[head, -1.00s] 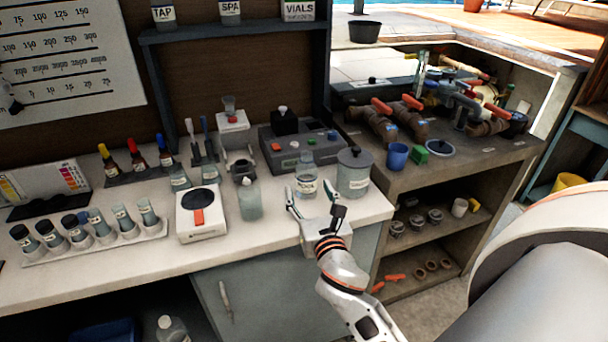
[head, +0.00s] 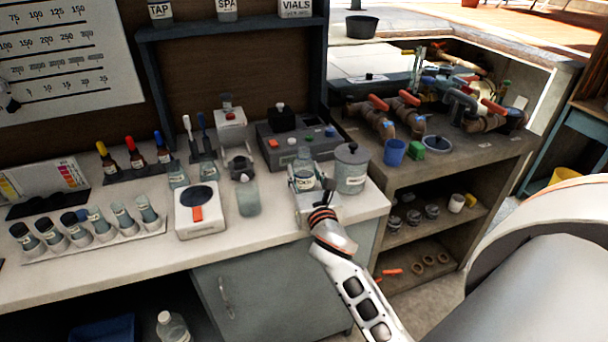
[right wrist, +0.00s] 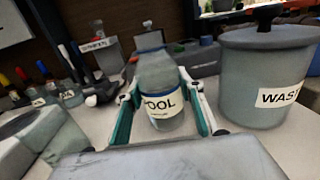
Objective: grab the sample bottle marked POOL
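The sample bottle marked POOL (right wrist: 162,106) stands upright on the counter, clear glass with a cream label; it also shows in the head view (head: 303,179). My right gripper (right wrist: 165,122) has its two fingers on either side of the bottle. A small gap shows on the bottle's right side, and the fingers look spread rather than closed on it. In the head view the right gripper (head: 308,190) reaches the bottle from the front and partly hides its lower part. My left gripper does not show clearly.
A lidded grey jar marked WASTE (right wrist: 262,85) stands close on the right. A white scale (head: 199,213) and an unlabelled clear bottle (head: 247,194) are to the left. The grey tester box (head: 297,143) is behind. The front counter edge is near.

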